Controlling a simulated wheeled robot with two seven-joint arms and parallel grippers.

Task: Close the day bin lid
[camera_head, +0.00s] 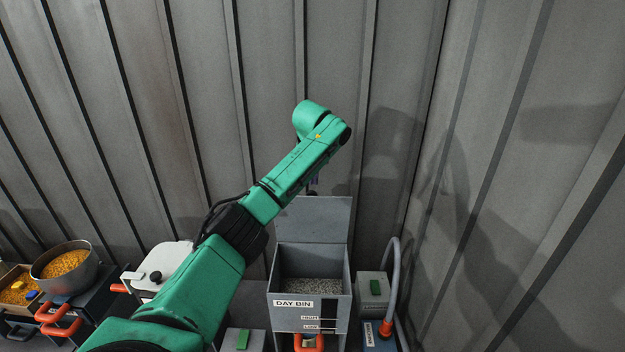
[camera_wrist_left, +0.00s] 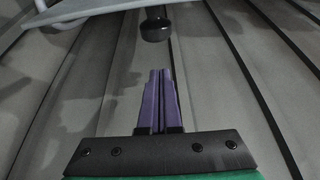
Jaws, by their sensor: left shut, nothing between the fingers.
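The day bin (camera_head: 308,313) is a grey box with a "DAY BIN" label, holding pale grains. Its grey lid (camera_head: 318,220) stands raised at the back, so the bin is open. My left arm reaches over from the left. My left gripper (camera_wrist_left: 159,73) is shut and empty, its purple fingers together in the left wrist view. In the head view only a bit of purple shows above the lid's top edge. A pale grey panel (camera_wrist_left: 110,9), seemingly the lid, crosses the top of the wrist view. A dark round knob (camera_wrist_left: 155,29) appears just beyond the fingertips; contact cannot be told.
A bowl of orange grains (camera_head: 66,262) and a white lidded container (camera_head: 158,266) stand left. Ribbed grey walls rise close behind and to the right.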

